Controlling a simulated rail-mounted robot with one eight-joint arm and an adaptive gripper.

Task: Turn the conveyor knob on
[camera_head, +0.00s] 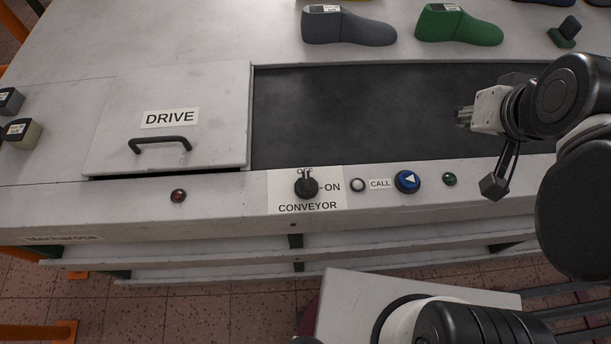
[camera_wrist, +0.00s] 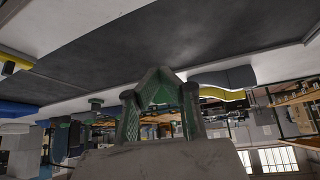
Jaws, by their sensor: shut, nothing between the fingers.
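The black conveyor knob (camera_head: 306,187) sits on a white label plate on the front edge of the table, between the marks OFF above it and ON to its right. Its pointer appears to point up toward OFF. My gripper (camera_head: 462,117) is at the right, above the dark conveyor belt (camera_head: 350,115), well to the right of the knob and apart from it. In the wrist view my gripper's green-padded fingers (camera_wrist: 158,88) meet at the tips with nothing between them. The knob does not show in the wrist view.
The DRIVE cover (camera_head: 215,100) has a raised handle (camera_head: 160,144). Grey (camera_head: 345,30) and green (camera_head: 455,27) shoe lasts stand behind the belt.

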